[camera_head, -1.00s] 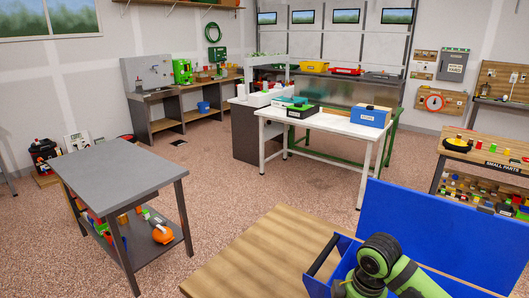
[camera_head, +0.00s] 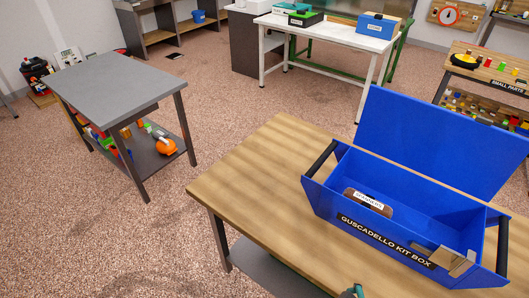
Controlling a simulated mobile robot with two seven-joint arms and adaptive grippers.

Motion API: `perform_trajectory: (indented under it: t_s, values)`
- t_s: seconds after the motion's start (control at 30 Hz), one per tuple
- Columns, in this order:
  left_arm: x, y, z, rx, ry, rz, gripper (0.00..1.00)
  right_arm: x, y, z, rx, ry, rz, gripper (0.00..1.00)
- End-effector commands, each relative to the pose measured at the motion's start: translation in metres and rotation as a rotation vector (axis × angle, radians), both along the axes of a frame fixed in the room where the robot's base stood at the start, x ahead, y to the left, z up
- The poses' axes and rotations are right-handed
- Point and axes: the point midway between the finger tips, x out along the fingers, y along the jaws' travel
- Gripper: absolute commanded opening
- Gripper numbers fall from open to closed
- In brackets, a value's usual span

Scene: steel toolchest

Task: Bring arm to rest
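Neither of my grippers shows in the head view. A small dark green piece at the bottom edge may be part of my arm, but too little of it shows to tell. The blue kit box (camera_head: 345,218) stands on the wooden bench (camera_head: 255,165) with its lid (camera_head: 425,140) raised at the back. A brown item with a white label (camera_head: 368,202) is inside at the left. A tan and grey piece (camera_head: 446,259) sits at the front right wall; I cannot tell exactly how it rests.
A grey table (camera_head: 115,80) stands at the left, with an orange item (camera_head: 165,146) on its lower shelf. A white table (camera_head: 325,30) with boxes stands at the back. A small-parts rack (camera_head: 490,70) is at the right. The floor between them is clear.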

Motion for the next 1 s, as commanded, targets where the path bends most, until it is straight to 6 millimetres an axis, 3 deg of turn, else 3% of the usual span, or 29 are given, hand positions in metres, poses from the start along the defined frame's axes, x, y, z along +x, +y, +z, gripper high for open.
perform_trajectory:
  t_s: [0.13,0.57,0.67,0.77,1.0]
  values:
    - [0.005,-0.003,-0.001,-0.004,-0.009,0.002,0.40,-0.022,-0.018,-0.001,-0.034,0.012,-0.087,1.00]
    - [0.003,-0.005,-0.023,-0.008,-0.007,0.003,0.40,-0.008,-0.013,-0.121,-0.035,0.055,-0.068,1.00]
    - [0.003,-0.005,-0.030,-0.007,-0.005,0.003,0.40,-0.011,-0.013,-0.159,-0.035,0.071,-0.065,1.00]
    - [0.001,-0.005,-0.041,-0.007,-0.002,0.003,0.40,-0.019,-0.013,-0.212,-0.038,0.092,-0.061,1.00]
    - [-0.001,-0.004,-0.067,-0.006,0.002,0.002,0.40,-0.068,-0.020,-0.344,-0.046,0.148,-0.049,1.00]
